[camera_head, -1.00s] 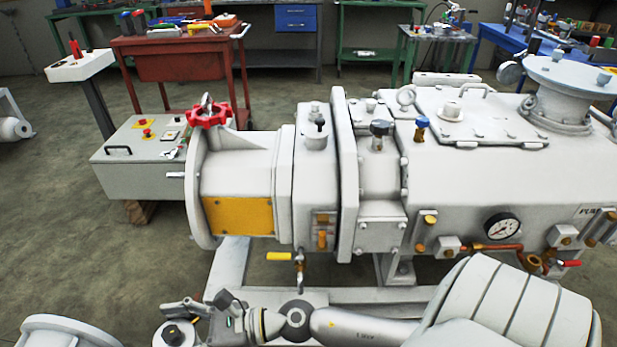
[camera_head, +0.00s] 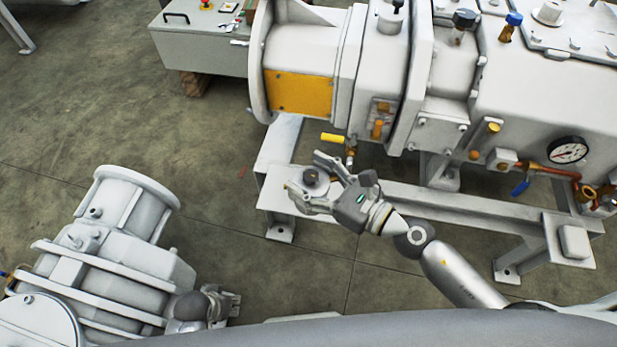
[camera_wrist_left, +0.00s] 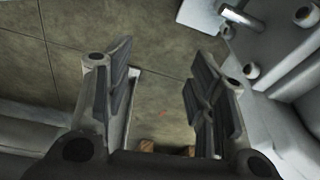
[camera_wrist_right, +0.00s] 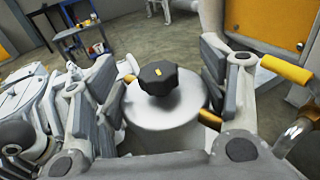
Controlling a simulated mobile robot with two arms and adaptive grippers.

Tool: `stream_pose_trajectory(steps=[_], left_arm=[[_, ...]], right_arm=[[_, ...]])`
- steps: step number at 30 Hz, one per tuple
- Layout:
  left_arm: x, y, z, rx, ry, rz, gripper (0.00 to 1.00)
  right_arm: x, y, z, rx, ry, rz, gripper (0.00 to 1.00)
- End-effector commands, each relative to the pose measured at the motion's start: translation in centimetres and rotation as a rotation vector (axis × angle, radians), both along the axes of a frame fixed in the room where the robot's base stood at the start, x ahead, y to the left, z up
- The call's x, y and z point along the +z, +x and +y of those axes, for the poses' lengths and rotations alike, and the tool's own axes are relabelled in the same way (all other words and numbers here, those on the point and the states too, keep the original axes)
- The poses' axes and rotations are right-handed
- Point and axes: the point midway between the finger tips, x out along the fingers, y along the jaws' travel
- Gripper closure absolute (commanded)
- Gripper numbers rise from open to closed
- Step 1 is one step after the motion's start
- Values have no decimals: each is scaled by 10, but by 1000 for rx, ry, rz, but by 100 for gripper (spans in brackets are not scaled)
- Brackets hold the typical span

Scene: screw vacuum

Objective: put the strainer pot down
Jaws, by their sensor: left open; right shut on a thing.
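The strainer pot (camera_wrist_right: 165,125) is a pale grey round body with a black knob on top, and it stands upright between the fingers of my right gripper (camera_wrist_right: 160,95). In the head view the pot (camera_head: 313,182) is small and partly covered by my right gripper (camera_head: 318,178), which is shut on it, level with the left end of the pump frame. Whether anything supports the pot from below is hidden. My left gripper (camera_head: 228,303) is at the lower left beside a second grey machine. In the left wrist view its fingers (camera_wrist_left: 160,95) are apart, with bare floor between them.
The large white pump (camera_head: 430,80) stands behind on its frame (camera_head: 465,207). A yellow valve handle (camera_head: 332,138) sticks out close behind my right gripper. The grey machine (camera_head: 105,260) fills the lower left. Open floor (camera_head: 215,190) lies between them.

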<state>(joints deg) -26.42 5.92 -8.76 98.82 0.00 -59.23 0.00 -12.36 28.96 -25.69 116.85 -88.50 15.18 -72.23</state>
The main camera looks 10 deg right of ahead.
Motion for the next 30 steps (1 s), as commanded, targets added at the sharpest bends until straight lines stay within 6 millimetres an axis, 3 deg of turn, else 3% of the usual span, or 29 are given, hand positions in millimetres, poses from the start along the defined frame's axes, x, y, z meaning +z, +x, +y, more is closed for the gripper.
stream_pose_trajectory(steps=[3, 9, 24, 30], left_arm=[[19, 2, -2, 3, -5, -11, 49], [55, 11, -2, 5, -6, -34, 49], [148, 3, 2, 12, -6, -82, 49], [157, -1, 3, 14, -5, -87, 49]], right_arm=[[-12, 29, 12, -2, 6, -5, 93], [-33, 67, 27, -1, 4, -3, 93], [-71, 94, 38, -1, 3, -3, 93], [-82, 104, 41, -1, 2, -3, 93]])
